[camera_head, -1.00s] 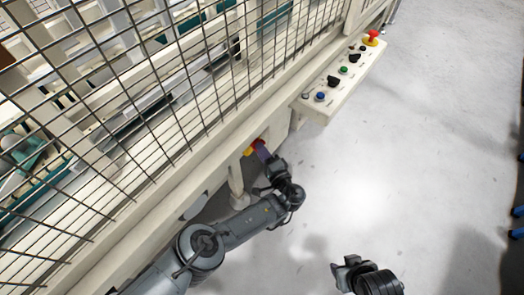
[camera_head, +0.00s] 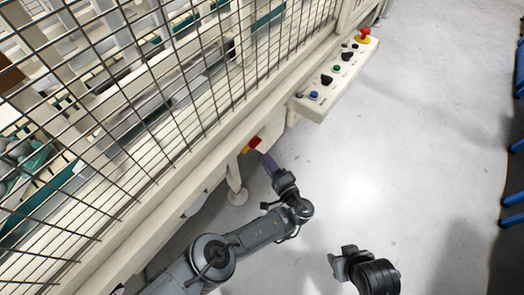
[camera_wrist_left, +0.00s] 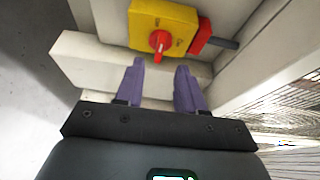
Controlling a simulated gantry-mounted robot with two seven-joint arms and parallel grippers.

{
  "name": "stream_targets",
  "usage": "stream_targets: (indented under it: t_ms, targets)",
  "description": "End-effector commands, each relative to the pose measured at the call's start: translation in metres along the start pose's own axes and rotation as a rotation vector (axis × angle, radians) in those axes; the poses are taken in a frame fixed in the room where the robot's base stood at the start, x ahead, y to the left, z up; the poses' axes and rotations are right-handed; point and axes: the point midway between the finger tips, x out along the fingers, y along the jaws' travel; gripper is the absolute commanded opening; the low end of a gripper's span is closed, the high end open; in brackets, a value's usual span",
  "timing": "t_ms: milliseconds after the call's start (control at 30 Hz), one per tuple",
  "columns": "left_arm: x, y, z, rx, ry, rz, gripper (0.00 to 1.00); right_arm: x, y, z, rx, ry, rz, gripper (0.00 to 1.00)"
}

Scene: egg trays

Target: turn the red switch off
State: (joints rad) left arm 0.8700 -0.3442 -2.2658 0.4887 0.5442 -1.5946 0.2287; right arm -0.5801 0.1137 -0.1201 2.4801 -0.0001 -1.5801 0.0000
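The red switch (camera_wrist_left: 159,42) is a rotary knob on a yellow plate (camera_wrist_left: 178,14) fixed to the cream machine frame, in the left wrist view. In the head view the red and yellow switch (camera_head: 253,143) shows small, below the mesh guard. My left gripper (camera_wrist_left: 160,82) has two purple fingers, apart with nothing between them, just short of the knob and not seen touching it. In the head view my left gripper (camera_head: 269,162) points at the switch with a small gap. My right gripper (camera_head: 343,262) is at the bottom, away from the machine; its finger opening is unclear.
A control panel (camera_head: 328,88) with several buttons and a red emergency button (camera_head: 363,34) juts out at the upper right. The wire mesh guard (camera_head: 150,110) covers the machine on the left. The grey floor (camera_head: 420,140) on the right is open.

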Motion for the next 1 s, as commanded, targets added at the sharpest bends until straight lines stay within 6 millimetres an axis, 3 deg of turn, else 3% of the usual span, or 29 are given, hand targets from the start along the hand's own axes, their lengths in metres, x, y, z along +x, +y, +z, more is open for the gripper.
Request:
stream_targets:
  t_ms: [100,300,867,1000]
  targets:
    - [-0.019,-0.003,0.0,0.001,0.001,0.0,0.38,-0.009,0.0,-0.003,0.0,0.0,0.0,0.43]
    - [-0.036,-0.001,0.0,0.0,0.0,-0.001,0.38,-0.013,0.001,-0.004,-0.004,0.0,0.003,0.43]
    - [-0.041,0.001,0.001,0.0,-0.002,0.002,0.38,-0.013,0.003,-0.004,-0.009,-0.001,0.007,0.43]
    - [-0.05,0.017,0.009,0.005,-0.018,0.052,0.38,-0.014,0.002,-0.004,-0.007,-0.001,0.006,0.43]
